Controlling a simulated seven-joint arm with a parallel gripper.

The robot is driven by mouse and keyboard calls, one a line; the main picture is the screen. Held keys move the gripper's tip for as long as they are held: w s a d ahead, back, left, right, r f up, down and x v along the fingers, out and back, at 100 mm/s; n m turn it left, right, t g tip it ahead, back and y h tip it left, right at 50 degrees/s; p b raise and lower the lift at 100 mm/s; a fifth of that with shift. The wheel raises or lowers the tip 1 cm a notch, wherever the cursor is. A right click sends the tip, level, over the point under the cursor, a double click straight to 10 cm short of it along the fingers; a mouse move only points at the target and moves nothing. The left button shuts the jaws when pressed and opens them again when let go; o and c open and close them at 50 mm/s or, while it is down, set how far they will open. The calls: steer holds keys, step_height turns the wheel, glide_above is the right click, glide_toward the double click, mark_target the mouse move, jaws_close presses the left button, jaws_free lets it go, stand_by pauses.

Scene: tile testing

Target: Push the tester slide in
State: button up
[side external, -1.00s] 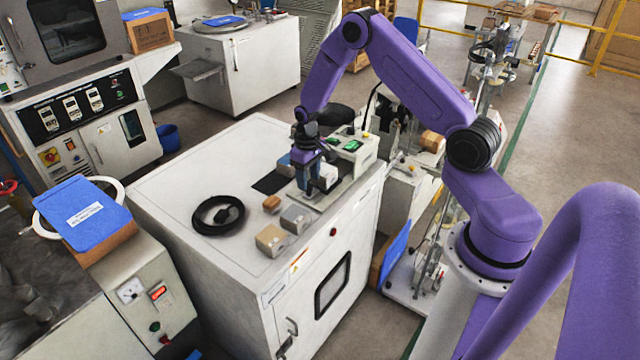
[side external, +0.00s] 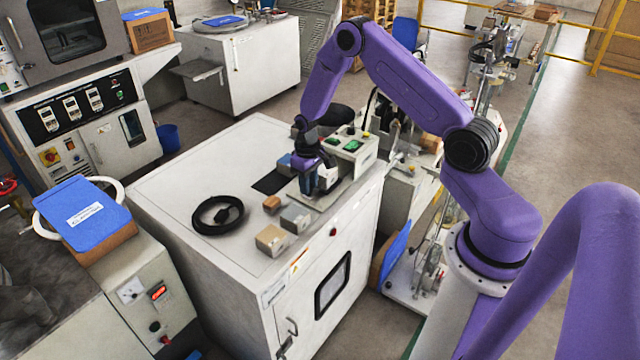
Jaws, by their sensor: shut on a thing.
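The tester (side external: 352,151) is a pale box with a small green display, near the right edge of the white cabinet top. Its slide (side external: 313,199) is a light grey flat part low at the tester's front. My gripper (side external: 325,184) points down close against the tester's front, over the slide. It is shut on a part at the slide, mostly hidden by the fingers. A little white shows beside the dark fingers. How far the slide sits inside the tester is hidden by my gripper.
A tan block (side external: 273,240), a grey block (side external: 295,217) and a small brown block (side external: 271,204) stand in front of the gripper. A dark mat (side external: 271,182) lies beside the slide. The cabinet top's left part is clear.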

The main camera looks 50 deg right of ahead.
mark_target(321, 172)
steer(key=shift+d, duration=0.15)
steer(key=shift+d, duration=2.75)
steer(key=shift+d, duration=3.1)
steer(key=o, duration=0.8)
steer(key=shift+c, duration=0.2)
steer(key=shift+d, duration=0.1)
